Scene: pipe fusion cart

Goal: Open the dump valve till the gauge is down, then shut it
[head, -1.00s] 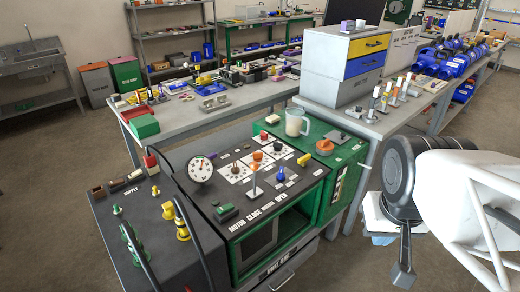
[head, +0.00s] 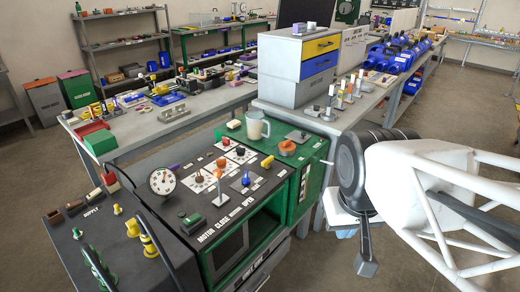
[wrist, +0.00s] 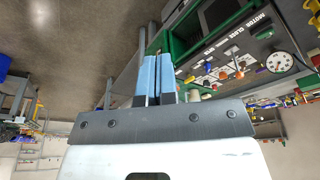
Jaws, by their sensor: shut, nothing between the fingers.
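The cart's black control panel (head: 230,180) carries a round white dial gauge (head: 163,181) at its left end; its reading is too small to make out. The gauge also shows in the wrist view (wrist: 279,62). Several red, orange and blue knobs stand on the panel, among them a blue one (head: 246,179) and an upright grey lever (head: 219,190). I cannot tell which is the dump valve. My gripper (wrist: 158,57) is shut and empty, its blue fingers apart from the panel.
A clear jug (head: 256,126) and an orange ring-shaped part (head: 287,147) sit on the green box at the panel's right. Black hoses and yellow fittings (head: 147,243) stand on the supply side at left. A drawer cabinet (head: 292,63) stands behind on a bench.

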